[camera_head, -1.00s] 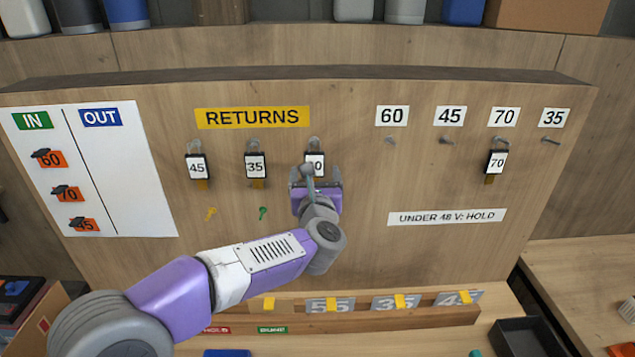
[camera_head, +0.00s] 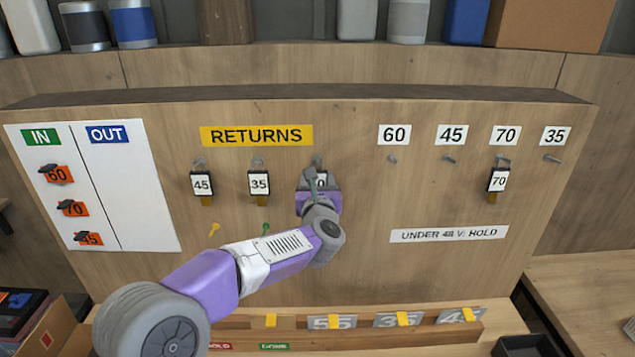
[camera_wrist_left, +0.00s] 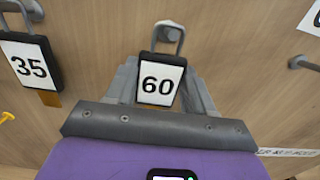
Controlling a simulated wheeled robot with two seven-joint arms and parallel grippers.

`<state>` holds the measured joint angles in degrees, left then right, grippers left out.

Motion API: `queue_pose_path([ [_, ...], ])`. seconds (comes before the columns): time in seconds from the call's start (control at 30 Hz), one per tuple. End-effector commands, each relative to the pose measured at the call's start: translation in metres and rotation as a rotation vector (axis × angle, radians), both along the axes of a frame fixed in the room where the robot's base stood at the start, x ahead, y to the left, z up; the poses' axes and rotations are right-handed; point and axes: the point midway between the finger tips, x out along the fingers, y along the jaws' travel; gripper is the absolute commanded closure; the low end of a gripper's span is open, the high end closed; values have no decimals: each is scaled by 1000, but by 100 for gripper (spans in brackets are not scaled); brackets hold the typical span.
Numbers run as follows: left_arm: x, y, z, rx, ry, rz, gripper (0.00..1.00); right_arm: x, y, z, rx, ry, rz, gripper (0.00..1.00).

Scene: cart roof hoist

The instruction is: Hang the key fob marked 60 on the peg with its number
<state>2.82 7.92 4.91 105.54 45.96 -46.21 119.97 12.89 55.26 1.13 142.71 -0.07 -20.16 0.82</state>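The fob marked 60 (camera_wrist_left: 160,82) hangs by its shackle from the rightmost returns peg (camera_head: 317,160). In the left wrist view it stands between the two fingers of my left gripper (camera_wrist_left: 163,88), one on each side near the tips. The fingers look spread around it; whether either touches it is hard to tell. In the head view this gripper (camera_head: 318,182) covers most of the fob. The peg under the number 60 label (camera_head: 394,134) is bare (camera_head: 393,159). My right gripper is not in view.
Fobs 45 (camera_head: 202,184) and 35 (camera_head: 259,183) hang left of my gripper. Fob 70 (camera_head: 498,180) hangs under its label. The pegs under 45 (camera_head: 450,160) and 35 (camera_head: 553,158) are bare. A hold sign (camera_head: 448,234) is below; the board between is clear.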

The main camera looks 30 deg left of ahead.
Motion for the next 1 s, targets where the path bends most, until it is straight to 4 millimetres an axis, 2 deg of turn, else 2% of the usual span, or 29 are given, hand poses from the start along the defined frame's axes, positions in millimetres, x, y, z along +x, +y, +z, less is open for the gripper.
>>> queue_pose_path([
  [0.03,0,0,0,0,0,0,63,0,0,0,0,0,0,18],
  [0.13,0,0,0,0,0,0,77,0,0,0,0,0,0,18],
  [0.17,0,0,0,0,0,0,52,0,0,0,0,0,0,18],
  [0.37,0,0,0,0,0,0,83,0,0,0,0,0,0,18],
  [0.4,0,0,0,1,-1,0,84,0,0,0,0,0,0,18],
  [1.0,0,0,8,0,-1,0,84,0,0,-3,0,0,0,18],
])
